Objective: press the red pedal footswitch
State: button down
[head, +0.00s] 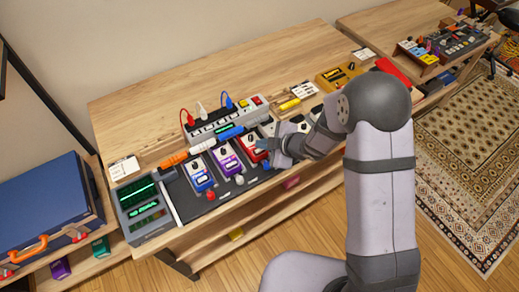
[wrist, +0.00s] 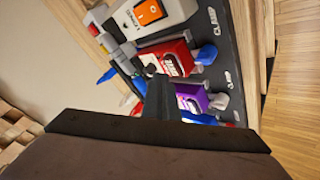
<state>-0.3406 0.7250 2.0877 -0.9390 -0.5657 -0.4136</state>
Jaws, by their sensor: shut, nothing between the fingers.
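The red pedal (head: 254,150) stands on the dark pedalboard in the head view, between the purple pedal and a pale one. My gripper (head: 264,144) is shut and empty, at the red pedal's upper right side. In the wrist view the shut fingers (wrist: 156,88) appear near its knob end; I cannot tell whether they touch it.
The purple pedal (head: 227,162) and blue pedal (head: 200,178) stand left of the red one. A pale pedal with an orange switch (wrist: 150,12) is its other neighbour. A power strip (head: 228,122) with cables lies behind. A meter box (head: 142,208) stands at the left end.

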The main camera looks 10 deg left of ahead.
aim_at(262, 154)
jog(key=shift+f, duration=0.2)
dwell(0.4)
jog(key=shift+f+b, duration=0.25)
jog(key=shift+b, duration=0.15)
jog(key=shift+f+b, duration=0.4)
jog(key=shift+f, duration=0.15)
dwell(0.9)
jog(key=shift+r, duration=0.1)
jog(key=shift+r+p, duration=0.85)
notch_tip(262, 154, up, 5)
jog(key=p, duration=0.4)
dwell(0.9)
